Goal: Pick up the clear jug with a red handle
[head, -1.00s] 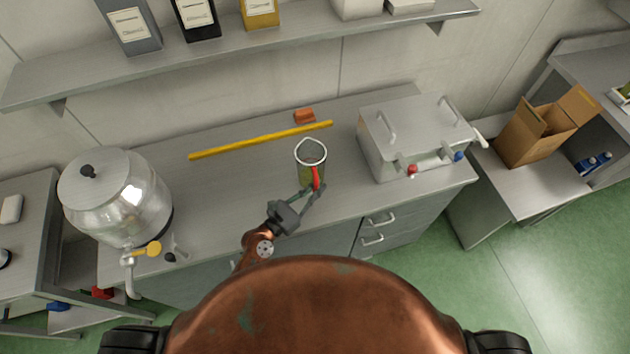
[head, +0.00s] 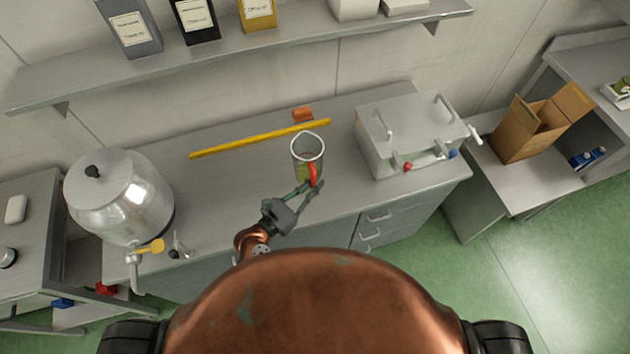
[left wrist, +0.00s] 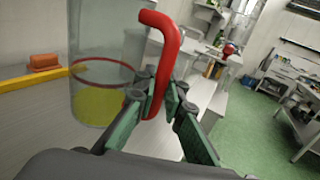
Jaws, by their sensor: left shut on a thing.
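The clear jug (head: 304,150) with a red handle (head: 313,174) is upright at the counter's front middle, with its handle toward me. In the left wrist view the jug (left wrist: 95,60) holds some yellow-green liquid low down and has a red ring around it. My left gripper (head: 311,187) is shut on the red handle; in the left wrist view its fingers (left wrist: 158,105) sit on either side of the handle's lower part. I cannot tell whether the jug's base touches the counter. My right gripper is not in view.
A yellow bar (head: 260,138) and an orange block (head: 303,114) lie behind the jug. A steel lidded box (head: 410,130) stands to the right, a steel urn with a tap (head: 118,200) to the left. A shelf (head: 230,55) with containers runs above.

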